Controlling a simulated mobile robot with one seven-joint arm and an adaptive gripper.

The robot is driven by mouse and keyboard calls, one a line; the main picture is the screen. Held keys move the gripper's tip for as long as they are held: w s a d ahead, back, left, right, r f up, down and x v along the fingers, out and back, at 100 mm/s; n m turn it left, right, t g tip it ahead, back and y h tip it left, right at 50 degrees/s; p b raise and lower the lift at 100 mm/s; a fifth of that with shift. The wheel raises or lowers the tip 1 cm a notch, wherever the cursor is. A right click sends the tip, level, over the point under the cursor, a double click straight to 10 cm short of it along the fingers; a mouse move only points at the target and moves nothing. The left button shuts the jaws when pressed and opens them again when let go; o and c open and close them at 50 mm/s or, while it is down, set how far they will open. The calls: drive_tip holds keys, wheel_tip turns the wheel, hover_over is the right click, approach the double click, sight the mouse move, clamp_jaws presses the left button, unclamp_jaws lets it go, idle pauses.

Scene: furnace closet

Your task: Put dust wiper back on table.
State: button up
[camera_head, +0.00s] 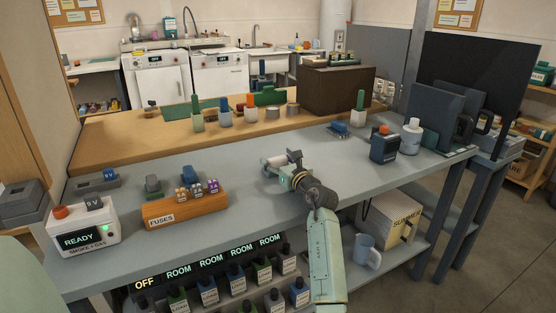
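My gripper (280,164) is low over the middle of the grey-blue table (240,170), at the end of my pale green arm. A small whitish, roundish piece shows at its fingertips. I cannot tell whether that is a held thing or part of the fingers. No thing in view can be surely named as the dust wiper. A small blue item (340,129) lies on a dark flat piece, farther back and to the right of my gripper, apart from it.
A wooden fuse box (186,210) and a white alarm unit (82,237) stand left. A dark blue orange-topped box (384,148) and a white bottle (411,137) stand right. Several bottles line the wooden counter behind. A mug (367,251) sits on the shelf below.

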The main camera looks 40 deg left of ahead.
drive_tip(key=shift+o, duration=0.7)
drive_tip(key=shift+r, duration=0.1)
